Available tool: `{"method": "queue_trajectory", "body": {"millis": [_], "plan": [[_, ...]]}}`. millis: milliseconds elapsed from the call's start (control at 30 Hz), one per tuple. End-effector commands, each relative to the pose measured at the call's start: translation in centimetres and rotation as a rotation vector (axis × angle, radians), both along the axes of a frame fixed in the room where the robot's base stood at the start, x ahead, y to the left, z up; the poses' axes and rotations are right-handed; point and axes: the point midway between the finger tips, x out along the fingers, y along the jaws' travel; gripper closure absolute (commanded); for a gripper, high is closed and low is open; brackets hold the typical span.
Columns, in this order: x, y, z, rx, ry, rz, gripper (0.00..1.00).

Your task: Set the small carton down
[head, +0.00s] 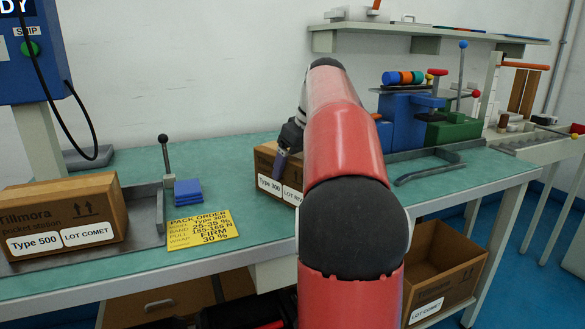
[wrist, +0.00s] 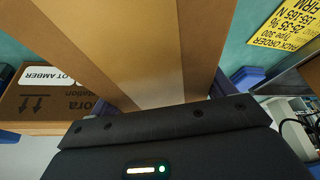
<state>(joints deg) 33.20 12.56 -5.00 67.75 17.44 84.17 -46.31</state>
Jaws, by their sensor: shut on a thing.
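The small brown carton (head: 266,165) is at the middle of the green bench top, partly hidden behind my red arm. A white label on its front reads "Type 300" in part. My gripper (head: 283,152) is at its upper edge and shut on it, though the fingertips are mostly hidden. In the wrist view the carton (wrist: 130,40) fills the middle, with a paler tape strip, close against the dark gripper body. I cannot tell whether its underside touches the bench.
A "Type 500" carton (head: 60,215) stands in a metal fixture at left. Blue pads (head: 188,192) and a yellow pack order card (head: 203,228) lie between. A "LOT AMBER" carton (wrist: 50,95) is beside mine in the wrist view. A blue-green machine (head: 425,120) stands right.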

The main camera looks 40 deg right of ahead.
Motion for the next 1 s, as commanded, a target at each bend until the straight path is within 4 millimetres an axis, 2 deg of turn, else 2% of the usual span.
{"method": "queue_trajectory", "body": {"millis": [233, 267, 367, 567, 700, 833, 1000], "plan": [[0.0, 0.0, -0.1, -0.002, -0.003, 0.000, 0.76], [0.0, 0.0, -0.1, 0.000, 0.000, 0.000, 0.14], [0.0, 0.0, -0.1, 0.000, 0.000, 0.000, 0.01], [0.0, 0.0, -0.1, 0.000, 0.000, 0.000, 0.00], [-0.2, 0.0, 0.7, -0.001, -0.001, 0.000, 0.00], [-0.9, -0.2, 2.7, -0.002, -0.002, -0.001, 0.00], [-2.3, -0.5, 6.3, -0.003, -0.003, -0.002, 0.00]]}}
